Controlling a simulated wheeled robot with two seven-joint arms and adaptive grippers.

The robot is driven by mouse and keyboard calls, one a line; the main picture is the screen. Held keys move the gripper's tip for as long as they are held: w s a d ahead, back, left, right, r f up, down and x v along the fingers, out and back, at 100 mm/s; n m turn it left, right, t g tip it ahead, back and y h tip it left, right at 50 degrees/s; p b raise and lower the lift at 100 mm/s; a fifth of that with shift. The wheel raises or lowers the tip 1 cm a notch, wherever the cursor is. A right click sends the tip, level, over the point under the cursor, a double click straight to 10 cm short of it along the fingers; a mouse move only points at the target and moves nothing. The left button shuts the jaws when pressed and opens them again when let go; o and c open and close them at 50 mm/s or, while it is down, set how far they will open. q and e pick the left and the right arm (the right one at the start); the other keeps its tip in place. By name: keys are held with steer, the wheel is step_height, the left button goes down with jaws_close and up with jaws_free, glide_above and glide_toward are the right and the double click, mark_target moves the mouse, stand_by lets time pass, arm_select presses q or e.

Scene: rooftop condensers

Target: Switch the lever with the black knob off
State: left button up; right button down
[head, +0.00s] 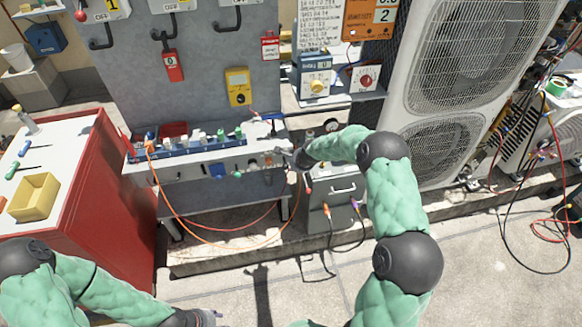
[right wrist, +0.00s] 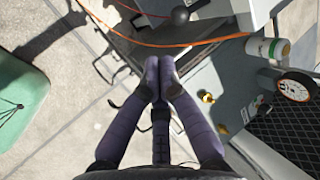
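A round black knob (right wrist: 180,15) shows at the top of the right wrist view, by an orange cable. It lies beyond my right fingertips and apart from them. In the head view, a grey bench panel (head: 205,167) carries several small knobs and levers on its front; the black one is too small to tell for sure. My right gripper (right wrist: 160,78) has its purple fingertips together, with nothing seen between them. In the head view it is at the panel's right end, mostly hidden by its arm. My left gripper (head: 205,316) is at the bottom edge, largely cut off.
A grey cabinet (head: 205,75) with black handles and OFF labels stands behind the bench. A red cart (head: 110,190) with a yellow bin (head: 34,197) is at left. A condenser unit (head: 455,80) stands at right. Orange cables (head: 172,205) hang before the bench.

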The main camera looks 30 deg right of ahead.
steer(key=s+r+p, duration=0.1)
steer(key=s+r, duration=0.2)
steer(key=s, duration=0.3)
steer(key=shift+s+r+p, duration=0.15)
steer(key=shift+r+p, duration=0.2)
steer(key=shift+r, duration=0.05)
steer(key=shift+a, duration=0.1)
steer(key=s+a+f+n+g+y, duration=0.1)
steer(key=s+a+f+n+y, duration=0.1)
steer(key=s+a+f+n, duration=0.55)
steer(key=s+a+f+n+g, duration=0.2)
steer(key=s+a+f+n, duration=0.2)
steer(key=s+a, duration=0.4)
steer(key=s+a+f+n+g+y, duration=0.1)
steer(key=s+a+f+n, duration=0.3)
steer(key=s, duration=1)
steer(key=a+n+g, duration=0.1)
steer(key=a+n, duration=0.1)
steer(key=a, duration=0.2)
steer(key=shift+s+a+g, duration=0.35)
steer(key=shift+g, duration=0.05)
